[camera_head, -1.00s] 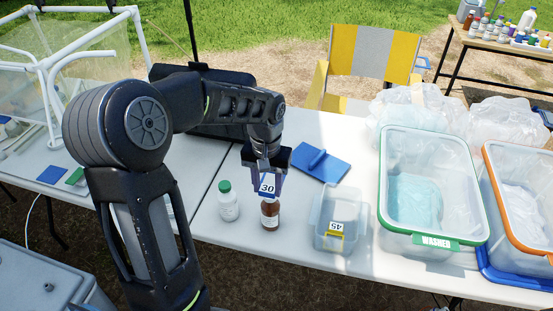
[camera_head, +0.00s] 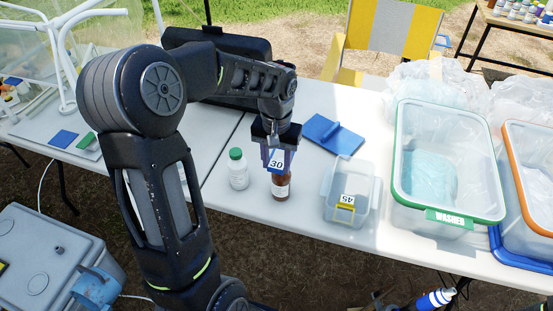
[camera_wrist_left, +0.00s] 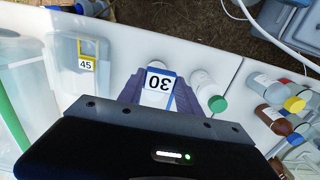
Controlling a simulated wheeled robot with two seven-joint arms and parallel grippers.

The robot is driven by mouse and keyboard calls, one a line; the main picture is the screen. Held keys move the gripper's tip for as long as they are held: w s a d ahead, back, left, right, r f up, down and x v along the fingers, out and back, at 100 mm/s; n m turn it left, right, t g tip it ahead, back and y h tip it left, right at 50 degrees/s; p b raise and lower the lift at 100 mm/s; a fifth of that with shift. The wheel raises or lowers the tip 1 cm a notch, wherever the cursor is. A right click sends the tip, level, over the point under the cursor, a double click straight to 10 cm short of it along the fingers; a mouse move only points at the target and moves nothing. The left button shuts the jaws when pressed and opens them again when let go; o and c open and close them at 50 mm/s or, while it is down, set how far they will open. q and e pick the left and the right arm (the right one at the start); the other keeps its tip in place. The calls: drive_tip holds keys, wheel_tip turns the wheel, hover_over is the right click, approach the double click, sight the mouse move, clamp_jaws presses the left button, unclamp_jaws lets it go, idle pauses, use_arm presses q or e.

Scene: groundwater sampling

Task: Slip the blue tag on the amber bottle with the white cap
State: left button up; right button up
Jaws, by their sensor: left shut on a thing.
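My left gripper (camera_head: 278,147) is shut on the blue tag (camera_head: 276,161), which carries a white label reading 30. The tag also shows between the fingers in the left wrist view (camera_wrist_left: 159,86). Gripper and tag are right over the amber bottle (camera_head: 281,189), which stands upright on the table with a white label. The tag and fingers hide the bottle's top and cap, so I cannot tell whether the tag is around the neck or just above it.
A white bottle with a green cap (camera_head: 238,170) stands close left of the amber bottle. The green-rimmed WASHED tub (camera_head: 447,216) stands farther right.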

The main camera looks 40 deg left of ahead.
use_arm(q)
drive_tip(key=shift+f+b, duration=0.3)
drive_tip(key=shift+f, duration=0.35)
drive_tip(key=shift+f, duration=0.2)
idle(0.6)
drive_tip(key=shift+f+b, duration=1.4)
drive_tip(key=shift+f, duration=0.15)
drive_tip(key=shift+f, duration=0.15)
drive_tip(key=o, duration=1.1)
drive_tip(key=shift+c, duration=0.2)
